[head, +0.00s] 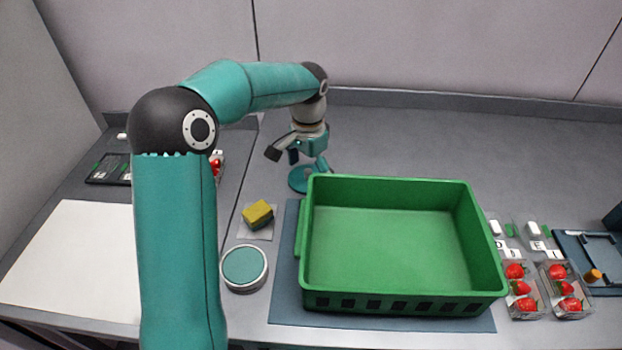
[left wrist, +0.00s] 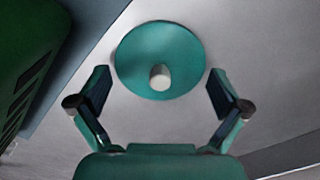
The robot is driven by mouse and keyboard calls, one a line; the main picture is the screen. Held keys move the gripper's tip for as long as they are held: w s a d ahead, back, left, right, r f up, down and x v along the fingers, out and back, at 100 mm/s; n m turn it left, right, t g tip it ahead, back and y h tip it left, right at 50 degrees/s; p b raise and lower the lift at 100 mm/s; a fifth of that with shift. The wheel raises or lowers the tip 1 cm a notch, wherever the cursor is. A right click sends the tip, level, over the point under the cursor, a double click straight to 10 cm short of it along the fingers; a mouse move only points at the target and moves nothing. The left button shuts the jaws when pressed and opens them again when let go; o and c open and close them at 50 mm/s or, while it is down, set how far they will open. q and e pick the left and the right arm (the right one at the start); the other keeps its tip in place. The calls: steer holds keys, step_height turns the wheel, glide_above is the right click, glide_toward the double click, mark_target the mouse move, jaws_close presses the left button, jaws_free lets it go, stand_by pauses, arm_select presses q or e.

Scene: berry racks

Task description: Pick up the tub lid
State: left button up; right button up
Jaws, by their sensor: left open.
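The tub lid (left wrist: 140,55) is a round teal disc with a pale knob in its middle. In the head view the lid (head: 298,181) lies on the grey counter just left of the green crate's back corner, partly hidden by my left gripper. My left gripper (head: 308,162) is open above the lid. In the left wrist view its two fingers (left wrist: 158,98) stand apart, one to each side of the lid's near edge, with nothing between them. My right gripper is not in view.
A large empty green crate (head: 385,303) stands on a blue mat (head: 284,300) right of the lid. A round tub (head: 244,289) with a teal top and a yellow sponge (head: 257,214) are nearer the front. Strawberry punnets (head: 523,291) stand at right. The counter behind the crate is clear.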

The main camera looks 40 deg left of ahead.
arm_select(q)
steer(key=c, duration=1.2)
steer(key=shift+s, duration=0.15)
steer(key=c, duration=0.3)
